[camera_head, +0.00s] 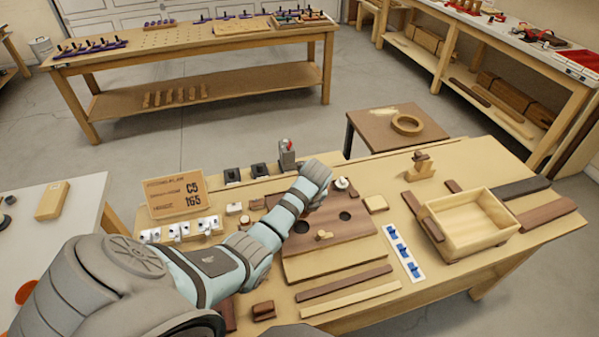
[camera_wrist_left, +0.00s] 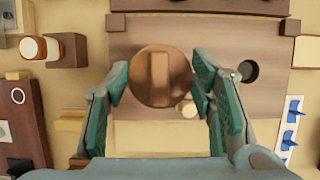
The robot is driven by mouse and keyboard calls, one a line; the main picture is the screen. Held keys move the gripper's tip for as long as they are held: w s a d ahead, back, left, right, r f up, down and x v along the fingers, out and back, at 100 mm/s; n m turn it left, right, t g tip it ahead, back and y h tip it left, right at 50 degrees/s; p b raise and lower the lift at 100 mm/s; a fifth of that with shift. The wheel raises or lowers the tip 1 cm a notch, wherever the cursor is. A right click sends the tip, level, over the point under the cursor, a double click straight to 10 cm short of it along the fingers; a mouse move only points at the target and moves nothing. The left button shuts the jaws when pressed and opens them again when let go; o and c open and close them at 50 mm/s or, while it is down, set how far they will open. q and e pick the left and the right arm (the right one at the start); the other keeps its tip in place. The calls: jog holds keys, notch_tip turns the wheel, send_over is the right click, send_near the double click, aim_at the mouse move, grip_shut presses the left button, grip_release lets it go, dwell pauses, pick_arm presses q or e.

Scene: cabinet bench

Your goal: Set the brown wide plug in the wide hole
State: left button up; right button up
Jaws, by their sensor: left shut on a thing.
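In the left wrist view my left gripper (camera_wrist_left: 160,92) is shut on the brown wide plug (camera_wrist_left: 163,77), a round disc with a raised bar across its top. The dark brown board (camera_wrist_left: 135,40) lies below it. One round dark hole (camera_wrist_left: 248,71) shows to the right of the plug. In the head view the board (camera_head: 365,228) has two dark holes, a left one (camera_head: 301,226) and a right one (camera_head: 344,216). My left arm hides its fingers and the plug there. A small light plug (camera_head: 324,236) is on the board; it also shows in the wrist view (camera_wrist_left: 186,108). My right gripper is not in view.
A wooden tray (camera_head: 465,244) stands to the right, past a white strip with blue pieces (camera_head: 402,250). A cardboard sign (camera_head: 176,196) and white pieces (camera_head: 180,230) are at the left. Wood strips (camera_head: 345,284) lie before the board.

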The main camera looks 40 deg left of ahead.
pick_arm(q)
jog(key=f+b, duration=0.2)
jog(key=f, duration=0.1)
jog(key=f+b, duration=0.1)
jog(key=f, duration=0.1)
jog(key=shift+s+a+b, duration=0.15)
jog(key=shift+a+b, duration=0.1)
jog(key=shift+b, duration=0.05)
jog(key=shift+d+f+b, duration=0.1)
jog(key=shift+f+b, duration=0.45)
jog(key=shift+f, duration=0.3)
jog(key=shift+p, duration=0.5)
jog(key=shift+p, duration=0.35)
jog(key=shift+f+b, duration=0.55)
jog(key=shift+f, duration=0.3)
dwell(0.8)
jog(key=o, duration=0.9)
